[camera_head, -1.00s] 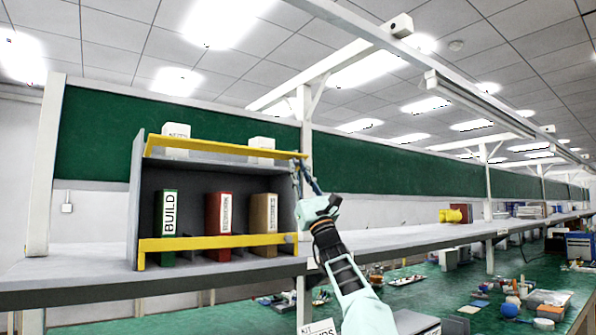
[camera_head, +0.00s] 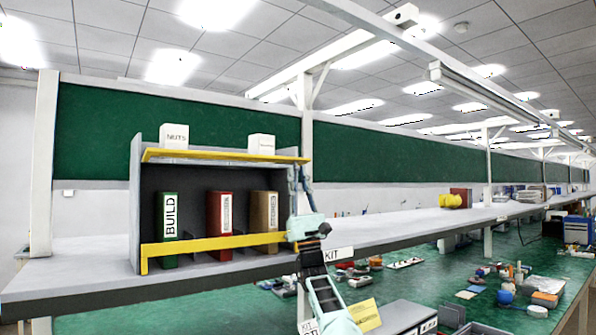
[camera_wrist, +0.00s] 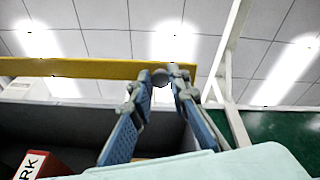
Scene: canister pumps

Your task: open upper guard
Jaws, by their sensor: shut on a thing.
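The upper guard (camera_head: 220,157) is a long yellow bar across the front of the top shelf of a grey shelf unit. Its right end shows in the wrist view (camera_wrist: 90,68). My gripper (camera_head: 299,172) is at this right end. In the wrist view my blue-padded fingers (camera_wrist: 163,78) are closed around a small grey round knob (camera_wrist: 161,80) at the bar's end. The bar's face looks narrow from the head, and its exact tilt is hard to tell.
A second yellow bar (camera_head: 215,243) crosses the lower compartment, in front of green (camera_head: 169,215), red (camera_head: 214,210) and brown (camera_head: 258,208) binders. Two white boxes (camera_head: 174,136) (camera_head: 261,144) stand on top. The bench right of the unit is clear nearby.

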